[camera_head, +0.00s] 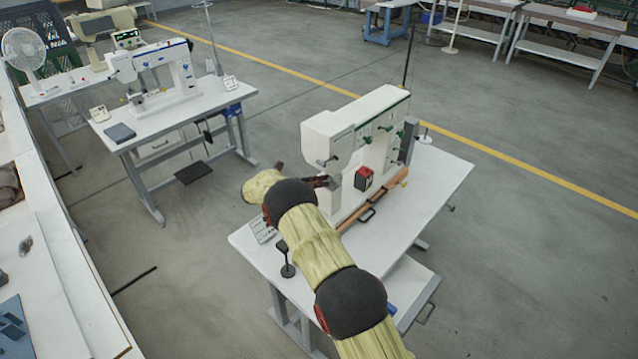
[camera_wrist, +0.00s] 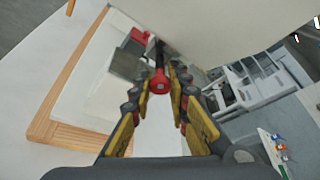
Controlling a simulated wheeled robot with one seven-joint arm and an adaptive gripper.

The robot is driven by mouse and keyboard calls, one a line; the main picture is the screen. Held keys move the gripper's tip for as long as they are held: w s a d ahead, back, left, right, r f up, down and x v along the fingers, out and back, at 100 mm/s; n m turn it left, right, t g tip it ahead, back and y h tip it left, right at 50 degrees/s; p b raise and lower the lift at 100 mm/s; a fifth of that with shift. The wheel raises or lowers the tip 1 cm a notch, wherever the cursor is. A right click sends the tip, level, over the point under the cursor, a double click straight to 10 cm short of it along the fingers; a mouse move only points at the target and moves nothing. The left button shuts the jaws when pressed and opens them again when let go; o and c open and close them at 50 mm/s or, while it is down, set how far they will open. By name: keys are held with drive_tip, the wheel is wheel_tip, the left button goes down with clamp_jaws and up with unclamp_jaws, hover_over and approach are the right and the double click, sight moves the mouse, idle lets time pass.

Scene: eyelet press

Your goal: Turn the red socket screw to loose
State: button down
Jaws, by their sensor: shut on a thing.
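The red socket screw (camera_wrist: 159,85) shows in the wrist view as a round red head with a pale mark at its centre, on a dark shaft. My gripper (camera_wrist: 160,80) has its yellow and black fingers on both sides of it, shut on the screw. In the head view my gripper (camera_head: 330,183) is at the left end of the white eyelet press (camera_head: 350,128), below its overhanging head. The screw cannot be made out there, as my arm and the press cover that spot.
A red and black box (camera_head: 363,178) sits on the press's front. A wooden strip (camera_head: 391,188) runs along its base. A small black stand (camera_head: 287,262) and a grey keypad-like panel (camera_head: 263,229) are near my arm on the white table (camera_head: 440,180).

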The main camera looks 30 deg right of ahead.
drive_tip(key=shift+w+r, duration=0.1)
drive_tip(key=shift+r, duration=0.05)
drive_tip(key=c, duration=2)
unclamp_jaws()
drive_tip(key=v, duration=1.2)
